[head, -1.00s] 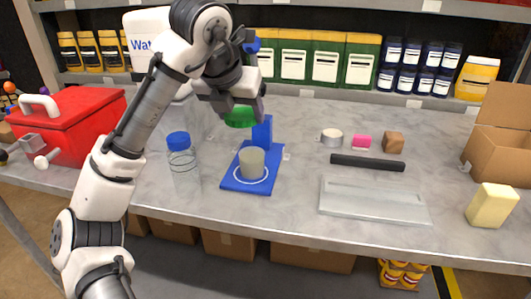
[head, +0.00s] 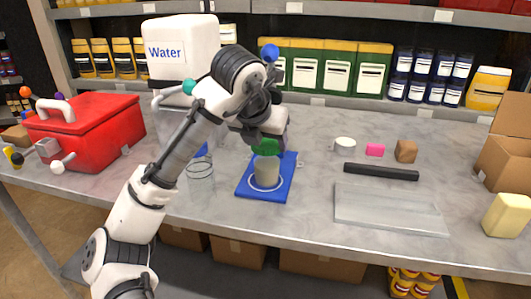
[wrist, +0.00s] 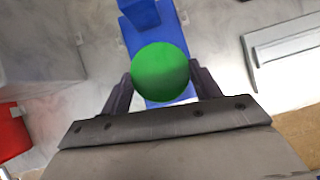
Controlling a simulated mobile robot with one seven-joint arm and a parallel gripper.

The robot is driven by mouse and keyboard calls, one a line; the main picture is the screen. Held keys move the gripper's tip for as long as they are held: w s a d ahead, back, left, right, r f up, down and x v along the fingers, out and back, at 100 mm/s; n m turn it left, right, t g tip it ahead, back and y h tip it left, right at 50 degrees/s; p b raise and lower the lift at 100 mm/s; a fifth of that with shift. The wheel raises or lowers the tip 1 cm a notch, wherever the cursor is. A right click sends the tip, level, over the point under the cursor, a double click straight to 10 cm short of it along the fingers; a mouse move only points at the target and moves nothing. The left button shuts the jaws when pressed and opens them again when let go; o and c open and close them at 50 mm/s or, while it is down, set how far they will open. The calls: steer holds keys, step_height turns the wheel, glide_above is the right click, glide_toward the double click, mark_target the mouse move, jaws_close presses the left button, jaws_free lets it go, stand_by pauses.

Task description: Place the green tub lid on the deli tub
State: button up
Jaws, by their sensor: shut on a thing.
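The green tub lid (head: 266,147) is held in my gripper (head: 268,140), just above the deli tub. The lid also shows in the wrist view (wrist: 160,72), between the two dark fingers of my gripper (wrist: 160,85). The deli tub (head: 266,172) is a pale beige cup standing upright in the white ring on the blue stand (head: 280,185). In the wrist view the lid hides the tub. Whether the lid touches the tub rim I cannot tell.
A white water container (head: 180,50) is behind my arm, and a red toolbox (head: 88,130) is at left. At right are a black bar (head: 381,172) and a grey tray (head: 388,208).

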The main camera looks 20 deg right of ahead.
mark_target(267, 161)
steer(key=shift+f, duration=1.6)
steer(key=shift+f, duration=0.65)
steer(key=o, duration=1)
steer(key=shift+r, duration=0.1)
steer(key=shift+r, duration=0.25)
steer(key=v, duration=1.2)
steer(key=shift+r, duration=0.35)
